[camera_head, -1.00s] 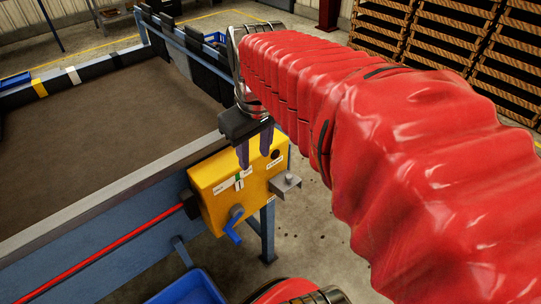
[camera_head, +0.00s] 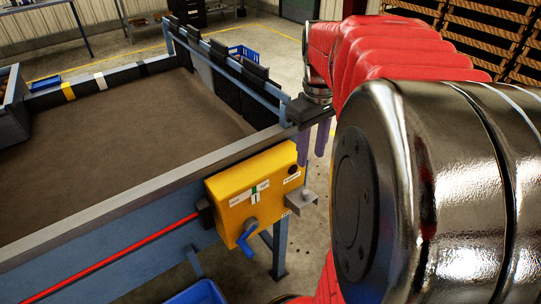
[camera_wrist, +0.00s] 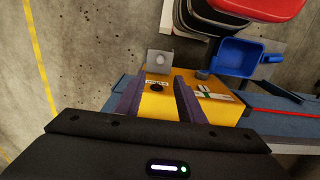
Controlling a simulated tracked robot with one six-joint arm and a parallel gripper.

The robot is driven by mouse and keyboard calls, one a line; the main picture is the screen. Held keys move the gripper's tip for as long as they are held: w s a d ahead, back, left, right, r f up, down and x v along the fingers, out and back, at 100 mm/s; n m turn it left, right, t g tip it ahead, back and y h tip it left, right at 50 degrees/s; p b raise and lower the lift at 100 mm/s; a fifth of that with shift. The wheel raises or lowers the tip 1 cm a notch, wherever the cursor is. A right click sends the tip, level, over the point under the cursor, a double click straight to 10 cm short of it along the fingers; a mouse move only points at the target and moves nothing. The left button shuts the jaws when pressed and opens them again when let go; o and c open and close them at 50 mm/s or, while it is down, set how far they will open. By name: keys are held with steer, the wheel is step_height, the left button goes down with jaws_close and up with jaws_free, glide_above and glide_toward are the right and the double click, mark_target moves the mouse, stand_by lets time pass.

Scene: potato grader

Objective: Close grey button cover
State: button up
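A yellow control box (camera_head: 256,191) is fixed at the corner of the blue-framed table. A grey bent plate with a small round knob, seemingly the grey button cover (camera_head: 302,200), sticks out at the box's right side. In the wrist view the cover (camera_wrist: 158,63) shows as a grey square with a pale round centre, beyond my fingertips. A dark round button (camera_head: 293,170) is on the box, near a small label. My gripper (camera_head: 313,148) is open and empty, with its purple fingers apart above the box's right end. It also shows in the wrist view (camera_wrist: 157,82).
A blue crank handle (camera_head: 247,236) and a red rod (camera_head: 110,256) are on the table's front side. A blue crate (camera_head: 198,293) stands below. The brown table bed (camera_head: 120,130) is clear. Concrete floor is open to the right of the box.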

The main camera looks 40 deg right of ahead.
mark_target(305, 192)
step_height(305, 192, down, 13)
steer(key=shift+f, duration=0.2)
stand_by(0.4)
jaws_close()
stand_by(0.4)
steer(key=shift+a, duration=0.1)
